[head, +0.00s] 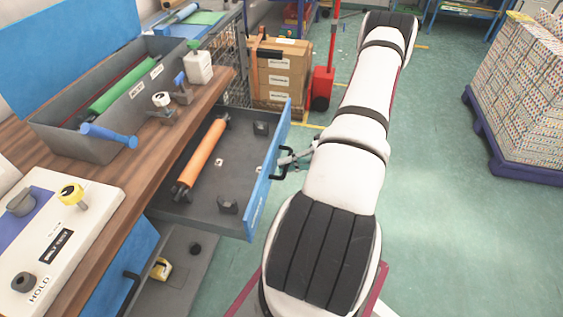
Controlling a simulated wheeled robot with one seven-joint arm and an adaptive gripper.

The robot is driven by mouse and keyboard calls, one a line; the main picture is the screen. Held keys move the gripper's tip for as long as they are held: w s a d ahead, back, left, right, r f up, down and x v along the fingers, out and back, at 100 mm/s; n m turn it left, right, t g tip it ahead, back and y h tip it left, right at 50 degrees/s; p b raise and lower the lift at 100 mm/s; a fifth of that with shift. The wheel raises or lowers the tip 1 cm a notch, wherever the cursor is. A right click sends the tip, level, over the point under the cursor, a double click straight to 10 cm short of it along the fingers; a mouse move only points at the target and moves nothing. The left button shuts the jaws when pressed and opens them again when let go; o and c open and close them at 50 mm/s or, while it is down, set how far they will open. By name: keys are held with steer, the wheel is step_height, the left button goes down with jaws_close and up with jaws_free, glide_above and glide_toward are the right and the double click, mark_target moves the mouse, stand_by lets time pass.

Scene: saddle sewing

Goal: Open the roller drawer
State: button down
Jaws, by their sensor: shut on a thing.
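The roller drawer (239,166) stands pulled out from under the wooden workbench, with a blue front (260,196) and a dark grey inside. An orange roller (207,150) with dark ends lies in it, beside several small dark blocks. The drawer's black handle (276,165) is on the outer face of the blue front. My gripper (286,160) is at this handle, reaching in from the right, and is shut on it.
The workbench (150,165) carries a grey bin (105,125) with a green roller, a blue-handled tool (108,134) and a white panel (58,238). Boxes (283,75) and a red pallet jack (323,85) stand behind the drawer. Green floor (455,235) is clear at the right.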

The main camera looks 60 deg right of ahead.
steer(key=c, duration=1.7)
jaws_free()
steer(key=shift+o, duration=0.2)
steer(key=v, duration=1.2)
steer(key=shift+r, duration=0.1)
